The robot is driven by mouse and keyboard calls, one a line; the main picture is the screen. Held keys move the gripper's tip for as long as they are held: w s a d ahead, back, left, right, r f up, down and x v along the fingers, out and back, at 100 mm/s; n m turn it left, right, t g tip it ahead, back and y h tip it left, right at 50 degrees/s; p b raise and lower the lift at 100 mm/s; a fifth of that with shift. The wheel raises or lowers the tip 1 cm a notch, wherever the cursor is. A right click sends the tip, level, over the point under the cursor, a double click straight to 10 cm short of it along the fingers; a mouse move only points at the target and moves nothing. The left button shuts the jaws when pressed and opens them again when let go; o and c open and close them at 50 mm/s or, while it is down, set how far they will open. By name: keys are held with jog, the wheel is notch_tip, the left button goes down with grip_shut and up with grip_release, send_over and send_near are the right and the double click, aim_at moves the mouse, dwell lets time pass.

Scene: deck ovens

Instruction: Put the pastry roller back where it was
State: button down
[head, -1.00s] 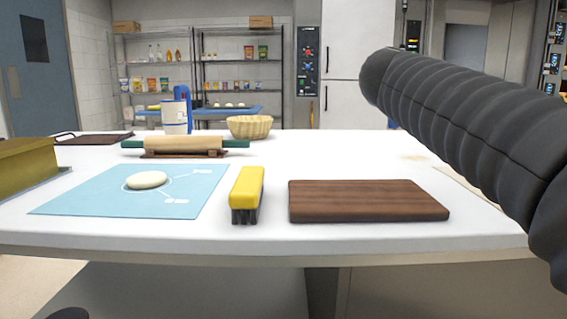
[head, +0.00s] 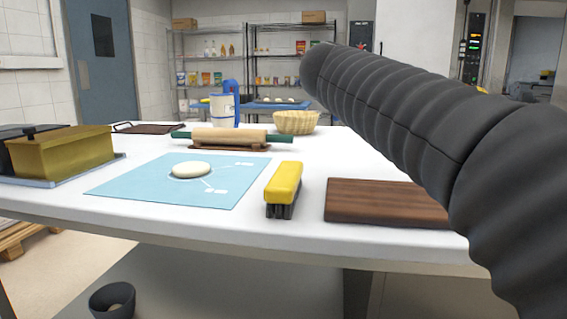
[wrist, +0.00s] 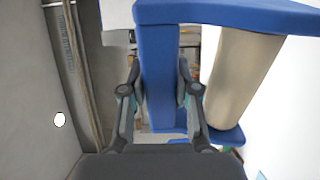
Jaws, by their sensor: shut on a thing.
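In the wrist view, my gripper (wrist: 160,90) is shut on the blue handle bar (wrist: 160,70) of a tool with a blue frame and a beige cylinder, which I take for the pastry roller (wrist: 232,80). The cylinder is to the right of my fingers, with blue frame parts at its top and bottom. A wooden rolling pin with green handles (head: 225,136) lies on a brown stand on the white table (head: 290,234).
A blue mat with dough (head: 190,170), a yellow brush (head: 284,185) and a brown board (head: 385,202) lie along the front. A gold box (head: 60,152) is at left.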

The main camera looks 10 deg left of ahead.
jog(key=shift+w+a+f+b, duration=0.2)
jog(key=shift+w+a+f, duration=0.4)
jog(key=shift+a+f, duration=1.3)
jog(key=shift+w+a+f+b, duration=0.15)
jog(key=shift+w+a+f, duration=0.5)
jog(key=shift+a+f, duration=1.25)
jog(key=shift+w+a+f+b, duration=0.2)
jog(key=shift+w+a+f, duration=0.4)
jog(key=shift+a+f, duration=1.25)
jog(key=shift+a, duration=0.15)
jog(key=c, duration=0.9)
grip_release()
jog(key=shift+o, duration=0.2)
jog(key=shift+r, duration=0.2)
jog(key=b+v, duration=0.1)
jog(key=v, duration=1.1)
jog(key=shift+f, duration=0.15)
